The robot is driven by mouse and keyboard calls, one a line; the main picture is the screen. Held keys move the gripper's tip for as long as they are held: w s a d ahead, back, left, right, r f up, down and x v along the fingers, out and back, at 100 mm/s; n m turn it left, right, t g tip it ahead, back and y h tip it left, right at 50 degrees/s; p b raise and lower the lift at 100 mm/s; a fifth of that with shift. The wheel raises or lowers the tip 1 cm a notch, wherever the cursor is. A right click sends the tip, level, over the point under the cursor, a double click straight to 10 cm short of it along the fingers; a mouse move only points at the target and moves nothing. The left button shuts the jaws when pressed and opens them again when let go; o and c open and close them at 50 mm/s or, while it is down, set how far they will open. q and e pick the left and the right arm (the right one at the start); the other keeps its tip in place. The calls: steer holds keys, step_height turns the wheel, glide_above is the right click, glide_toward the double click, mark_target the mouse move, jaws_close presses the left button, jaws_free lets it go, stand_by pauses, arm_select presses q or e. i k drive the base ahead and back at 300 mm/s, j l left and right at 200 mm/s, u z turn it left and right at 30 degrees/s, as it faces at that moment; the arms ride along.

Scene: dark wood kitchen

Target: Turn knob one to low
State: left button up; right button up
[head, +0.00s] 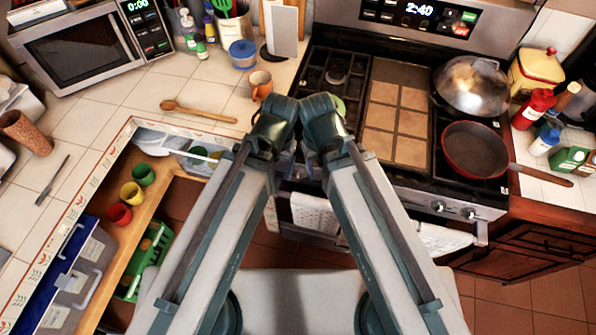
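The stove (315,184) stands at the right, with its control knobs on the front panel. Two silver knobs show to the right of my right arm: one knob (438,207) and another knob (468,213) beside it. Any knobs farther left on the panel are hidden behind my arms. I cannot tell which knob is knob one or read any setting marks. Both my arms reach up from the bottom of the view to dark green joints in front of the stove's left side. I cannot make out either gripper or its fingertips.
A red pan (474,149) sits on the front right of the stove, its handle over the right edge. A domed silver wok (470,84) is behind it. Towels (440,238) hang on the oven handle.

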mark_target(299, 173)
steer(key=k+l+u, duration=0.1)
steer(key=k, duration=1.05)
